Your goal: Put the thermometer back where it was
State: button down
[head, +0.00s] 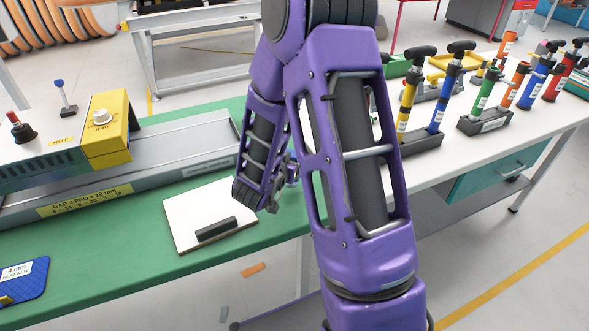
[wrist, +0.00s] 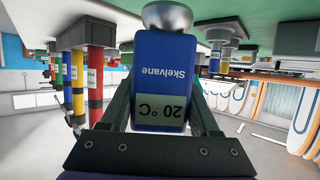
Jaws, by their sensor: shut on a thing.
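The thermometer (wrist: 158,58) is a blue body marked "Skelvane" with a pale display reading 20 °C. It appears upside down in the wrist view, with a rounded silvery part at its top edge in the picture. My gripper (wrist: 160,85) is shut on it, one dark finger on each side. In the head view my purple arm hides most of the gripper and the thermometer cannot be made out. A white board (head: 192,212) with a dark block (head: 216,229) on it lies on the green bench (head: 110,262), just left of my wrist.
A grey machine with a yellow box (head: 106,128) and a gap label stands at the left of the bench. A blue pad (head: 24,280) lies near the front left. Several coloured pumps stand in dark holders (head: 486,121) on the white table (head: 450,165) at right.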

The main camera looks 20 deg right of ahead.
jog(key=shift+f, duration=1.6)
jog(key=shift+f+b, duration=0.15)
jog(key=shift+b, duration=0.2)
jog(key=shift+c, duration=0.6)
grip_release()
jog(key=shift+s+a+r, duration=0.15)
jog(key=shift+a+r, duration=0.1)
jog(key=shift+r, duration=0.05)
jog(key=p+v, duration=0.1)
jog(key=v, duration=1)
